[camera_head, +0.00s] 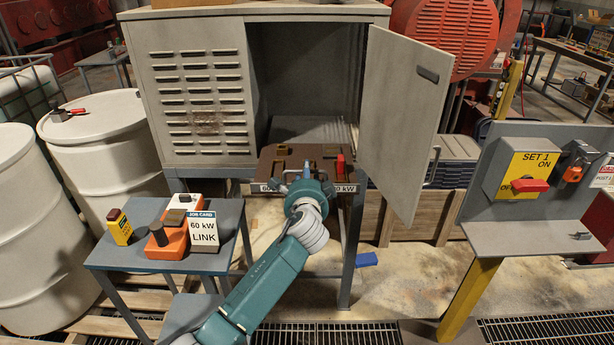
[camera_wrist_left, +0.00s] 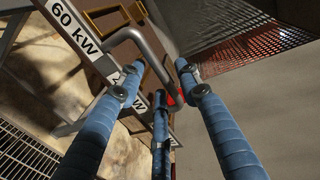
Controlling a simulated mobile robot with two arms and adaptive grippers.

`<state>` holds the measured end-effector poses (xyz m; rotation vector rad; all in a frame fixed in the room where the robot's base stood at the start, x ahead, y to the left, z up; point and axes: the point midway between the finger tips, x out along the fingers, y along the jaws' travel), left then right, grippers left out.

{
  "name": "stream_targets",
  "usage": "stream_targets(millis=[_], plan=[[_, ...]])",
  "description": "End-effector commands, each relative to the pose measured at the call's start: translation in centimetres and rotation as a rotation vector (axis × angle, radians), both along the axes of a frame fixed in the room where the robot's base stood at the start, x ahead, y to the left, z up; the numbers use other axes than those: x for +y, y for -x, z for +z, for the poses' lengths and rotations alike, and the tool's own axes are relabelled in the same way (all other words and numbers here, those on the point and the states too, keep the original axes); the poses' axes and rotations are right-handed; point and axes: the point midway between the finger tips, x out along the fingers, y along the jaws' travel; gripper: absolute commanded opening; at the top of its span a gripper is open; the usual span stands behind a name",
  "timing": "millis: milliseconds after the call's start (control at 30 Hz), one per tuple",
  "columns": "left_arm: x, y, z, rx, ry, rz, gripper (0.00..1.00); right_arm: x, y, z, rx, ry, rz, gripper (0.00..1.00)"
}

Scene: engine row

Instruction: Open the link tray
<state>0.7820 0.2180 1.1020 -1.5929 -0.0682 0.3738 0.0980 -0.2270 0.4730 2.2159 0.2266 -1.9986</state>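The link tray (camera_head: 283,153) is a brown slotted panel at the foot of the open grey cabinet, with a red piece (camera_head: 340,168) at its right. Its front carries white kW labels. It sits at the cabinet opening; I cannot tell how far out it is. My left gripper (camera_head: 304,178) is at the middle of the tray front and hides part of it. In the left wrist view, its blue fingers (camera_wrist_left: 158,78) are spread on either side of a grey bar handle (camera_wrist_left: 150,57), near the "60 kW" label (camera_wrist_left: 72,27). I see no firm grip. My right gripper is not in view.
The cabinet door (camera_head: 402,115) stands open on the right. A small table (camera_head: 140,262) at left holds an orange device and a "60 kW LINK" job card (camera_head: 203,231). A panel with a red switch (camera_head: 530,185) stands at right. White drums are at far left.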

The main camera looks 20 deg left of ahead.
Motion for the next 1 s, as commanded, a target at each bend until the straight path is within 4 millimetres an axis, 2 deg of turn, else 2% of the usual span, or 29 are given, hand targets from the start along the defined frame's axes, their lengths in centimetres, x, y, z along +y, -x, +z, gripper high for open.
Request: stream_targets(millis=[200, 333, 700, 833, 1000], plan=[[0.0, 0.2, 0.0, 0.0, 0.0, 0.0, 0.34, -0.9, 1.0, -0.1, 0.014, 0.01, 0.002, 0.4], [-0.4, 1.2, 0.2, -0.001, 0.0, -0.002, 0.34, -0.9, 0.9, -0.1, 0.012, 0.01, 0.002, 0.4], [-2.4, 8.3, 1.6, 0.0, 0.003, -0.002, 0.34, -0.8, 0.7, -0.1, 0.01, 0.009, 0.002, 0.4], [-2.9, 10.1, 2.0, 0.0, 0.0, -0.002, 0.34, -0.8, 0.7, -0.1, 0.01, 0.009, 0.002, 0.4], [-3.2, 11.2, 2.3, 0.0, 0.001, 0.0, 0.34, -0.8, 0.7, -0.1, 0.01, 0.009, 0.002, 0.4]])
